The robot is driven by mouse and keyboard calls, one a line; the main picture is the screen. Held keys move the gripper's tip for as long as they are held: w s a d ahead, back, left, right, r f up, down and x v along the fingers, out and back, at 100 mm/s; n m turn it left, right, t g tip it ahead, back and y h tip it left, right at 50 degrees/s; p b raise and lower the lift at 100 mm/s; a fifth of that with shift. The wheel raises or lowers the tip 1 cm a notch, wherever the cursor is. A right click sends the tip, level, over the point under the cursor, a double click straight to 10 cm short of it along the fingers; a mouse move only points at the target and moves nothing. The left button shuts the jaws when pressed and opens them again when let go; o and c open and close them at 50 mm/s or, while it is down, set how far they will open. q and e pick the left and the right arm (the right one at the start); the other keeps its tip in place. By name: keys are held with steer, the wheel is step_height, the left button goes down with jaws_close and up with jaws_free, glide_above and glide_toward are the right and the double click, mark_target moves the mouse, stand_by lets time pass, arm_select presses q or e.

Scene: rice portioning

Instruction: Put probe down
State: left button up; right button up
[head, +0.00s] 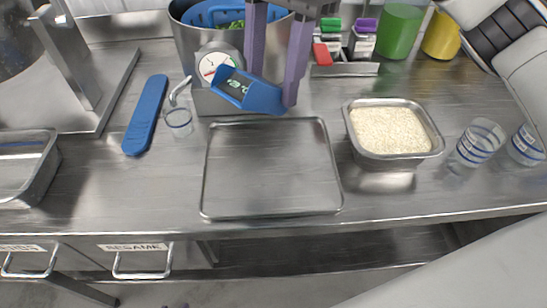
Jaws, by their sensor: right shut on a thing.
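The probe (240,88) is a blue handheld thermometer with a small display. My right gripper (273,86) reaches down from the top of the head view with purple fingers and is shut on the probe. The probe is tilted, in front of a round-dial scale (213,67) and just behind the empty metal tray (270,170). I cannot tell whether it touches the scale or the counter. The probe's tip is not clearly visible. My left gripper is not in view.
A long blue case-like piece (147,113) and a clear cup (178,122) lie left of the tray. A metal pan of rice (349,124) and clear cups (477,142) are at right. A large pot (187,40) stands behind. Bare counter (110,185) shows at front left.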

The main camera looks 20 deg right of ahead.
step_height(320, 180, down, 10)
steer(key=shift+d+r+b, duration=0.1)
steer(key=shift+d+b, duration=0.05)
steer(key=shift+b, duration=0.25)
steer(key=o, duration=1.3)
steer(key=shift+o, duration=0.2)
